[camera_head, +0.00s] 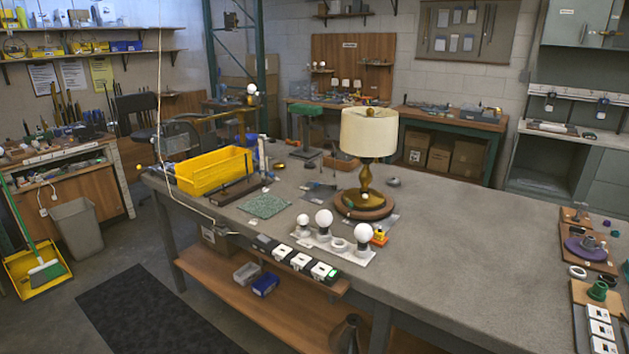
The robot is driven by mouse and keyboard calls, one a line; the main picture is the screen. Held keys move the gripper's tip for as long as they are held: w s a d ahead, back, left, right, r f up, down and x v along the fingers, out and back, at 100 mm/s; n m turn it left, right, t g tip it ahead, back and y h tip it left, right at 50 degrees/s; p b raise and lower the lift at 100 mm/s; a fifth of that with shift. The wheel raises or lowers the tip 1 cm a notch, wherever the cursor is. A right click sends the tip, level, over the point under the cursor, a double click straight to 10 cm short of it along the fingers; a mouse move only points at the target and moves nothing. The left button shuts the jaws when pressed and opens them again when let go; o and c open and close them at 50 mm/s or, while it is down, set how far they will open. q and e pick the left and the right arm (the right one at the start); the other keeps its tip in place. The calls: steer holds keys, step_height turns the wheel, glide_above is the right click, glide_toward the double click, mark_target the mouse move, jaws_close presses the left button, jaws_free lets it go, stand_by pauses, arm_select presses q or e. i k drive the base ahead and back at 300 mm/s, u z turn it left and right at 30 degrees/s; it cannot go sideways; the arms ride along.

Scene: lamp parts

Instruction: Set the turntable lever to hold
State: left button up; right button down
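A lamp with a cream shade (368,133) and a brass stem (366,182) stands upright on a round brown wooden turntable (380,214) in the middle of the workbench. Neither of my grippers shows in the head view.
A white strip with round bulbs (340,250) and a row of white switch blocks (300,261) lie in front of the turntable. A yellow bin (214,170) stands to the left. The grey benchtop (480,240) is clear to the right, up to wooden boards with parts (592,252).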

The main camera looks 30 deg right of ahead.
mark_target(333, 186)
steer(key=u, duration=0.45)
steer(key=i, duration=2.8)
steer(key=z, duration=1.55)
steer(key=i, duration=0.6)
steer(key=z, duration=0.55)
